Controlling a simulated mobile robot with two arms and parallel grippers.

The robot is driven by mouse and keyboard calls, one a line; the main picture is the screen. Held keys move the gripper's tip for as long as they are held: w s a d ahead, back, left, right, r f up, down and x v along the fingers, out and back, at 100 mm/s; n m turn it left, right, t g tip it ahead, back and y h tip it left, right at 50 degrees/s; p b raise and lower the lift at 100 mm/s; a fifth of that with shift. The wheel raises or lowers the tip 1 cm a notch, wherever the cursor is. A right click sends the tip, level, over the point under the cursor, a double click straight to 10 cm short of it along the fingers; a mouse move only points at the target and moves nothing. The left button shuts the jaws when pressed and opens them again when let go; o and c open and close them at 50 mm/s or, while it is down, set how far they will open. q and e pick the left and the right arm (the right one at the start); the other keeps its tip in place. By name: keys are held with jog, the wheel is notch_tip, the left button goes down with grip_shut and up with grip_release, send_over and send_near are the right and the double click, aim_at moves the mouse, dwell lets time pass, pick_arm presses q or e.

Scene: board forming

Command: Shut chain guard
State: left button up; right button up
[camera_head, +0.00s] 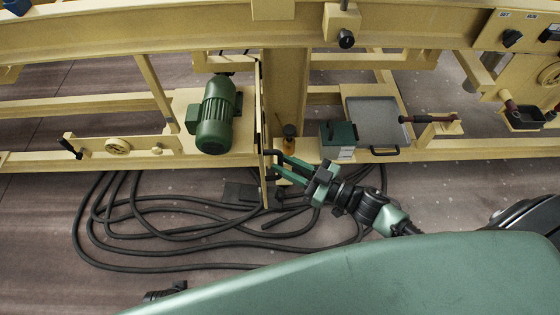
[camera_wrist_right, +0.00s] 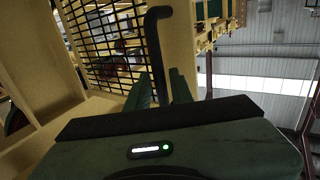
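The chain guard (camera_head: 263,135) is a thin yellow panel, seen nearly edge-on in the head view, standing out from the yellow frame. In the right wrist view its dark mesh (camera_wrist_right: 112,38) and black handle (camera_wrist_right: 157,45) show large. My right gripper (camera_head: 278,164) has its green fingers at the handle. In the wrist view the handle runs down between the two fingertips (camera_wrist_right: 160,88). Whether they press on it I cannot tell. The guard appears swung out from the frame. My left gripper is not in view.
A green motor (camera_head: 216,118) sits left of the guard. A small green box (camera_head: 338,138) and a grey tray (camera_head: 377,122) are to its right. Black hoses (camera_head: 150,236) lie coiled on the floor below. Yellow beams run across the back.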

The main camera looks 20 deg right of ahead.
jog(key=shift+w+a, duration=0.5)
jog(key=shift+w, duration=0.05)
grip_shut()
dwell(1.1)
